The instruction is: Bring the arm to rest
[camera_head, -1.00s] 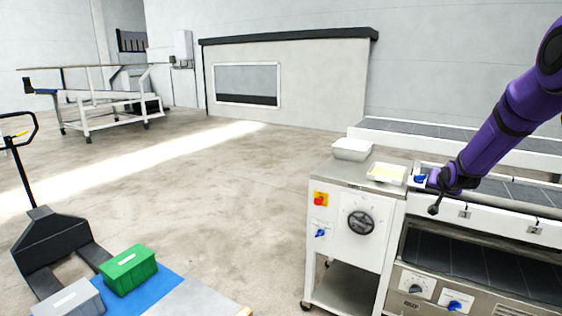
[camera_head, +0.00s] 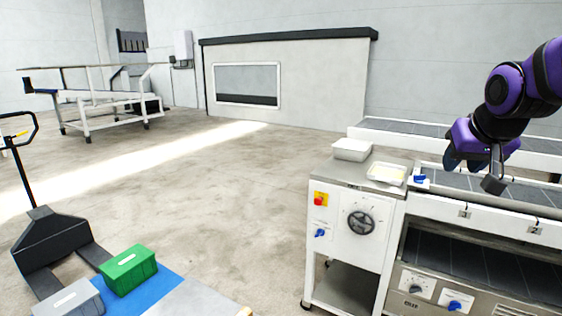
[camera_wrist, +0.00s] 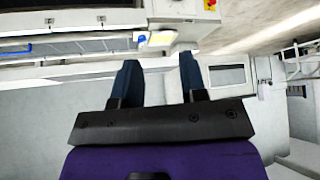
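My purple arm reaches in from the right in the head view, with my gripper (camera_head: 476,165) above the conveyor belt (camera_head: 532,190) of the roller sheeter. The wrist view shows my gripper (camera_wrist: 158,75) with its two dark blue fingers apart and nothing between them. The sheeter's white end cabinet (camera_head: 345,238) has a round black dial (camera_head: 361,222) and a red button on a yellow plate (camera_head: 320,199).
A white bin (camera_head: 351,149) and a tray with pale yellow contents (camera_head: 387,173) stand on the cabinet top. A green crate (camera_head: 128,271) and a grey crate (camera_head: 70,299) are at the lower left near a pallet jack (camera_head: 45,240). The middle floor is clear.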

